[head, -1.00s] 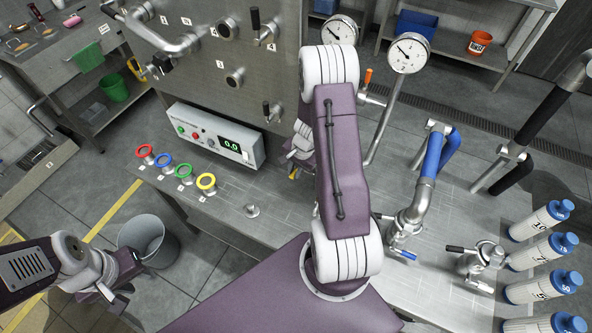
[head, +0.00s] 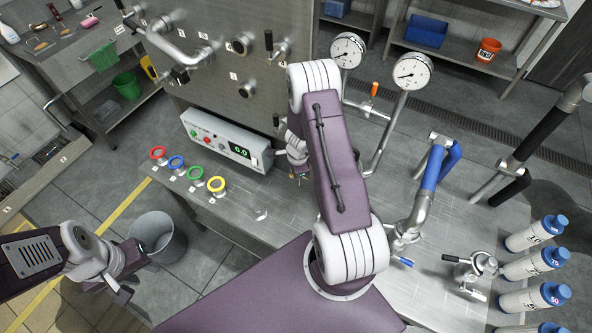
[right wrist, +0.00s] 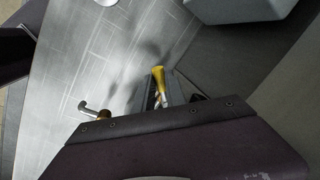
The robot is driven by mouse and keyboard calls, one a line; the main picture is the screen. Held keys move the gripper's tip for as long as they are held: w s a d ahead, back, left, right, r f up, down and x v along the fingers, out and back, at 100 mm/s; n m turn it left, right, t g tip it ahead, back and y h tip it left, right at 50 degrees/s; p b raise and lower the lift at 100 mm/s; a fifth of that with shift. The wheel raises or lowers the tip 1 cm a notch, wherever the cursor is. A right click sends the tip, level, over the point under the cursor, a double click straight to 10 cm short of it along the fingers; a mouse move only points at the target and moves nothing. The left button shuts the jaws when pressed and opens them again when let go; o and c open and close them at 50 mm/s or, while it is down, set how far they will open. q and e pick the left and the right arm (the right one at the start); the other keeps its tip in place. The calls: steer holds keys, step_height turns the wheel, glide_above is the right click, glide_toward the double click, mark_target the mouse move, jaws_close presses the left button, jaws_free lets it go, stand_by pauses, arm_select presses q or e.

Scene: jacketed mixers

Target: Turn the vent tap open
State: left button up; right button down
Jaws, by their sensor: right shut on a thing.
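A yellow lever handle (right wrist: 158,77) shows in the right wrist view, between the fingers of my right gripper (right wrist: 163,92). The gripper is shut on it. A brass-coloured fitting with a bent metal spout (right wrist: 92,110) shows to its left. The lever's base is hidden behind my gripper, and no label shows to confirm that it is the vent tap. In the head view my right gripper (head: 299,172) is low beside the control box, mostly hidden by my right arm. My left gripper (head: 116,287) hangs at lower left by the grey bin, away from the bench; its jaws are unclear.
A control box (head: 222,139) and coloured rings (head: 196,173) stand on the steel bench (head: 240,208). Gauges (head: 412,71), an orange-handled tap (head: 374,90), a blue-handled pipe (head: 434,168) and several white bottles (head: 535,232) stand right of my arm. A bin (head: 158,238) is on the floor.

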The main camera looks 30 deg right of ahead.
stand_by(0.3)
steer(key=c, duration=1.4)
jaws_free()
steer(key=shift+o, duration=0.2)
steer(key=shift+w, duration=0.1)
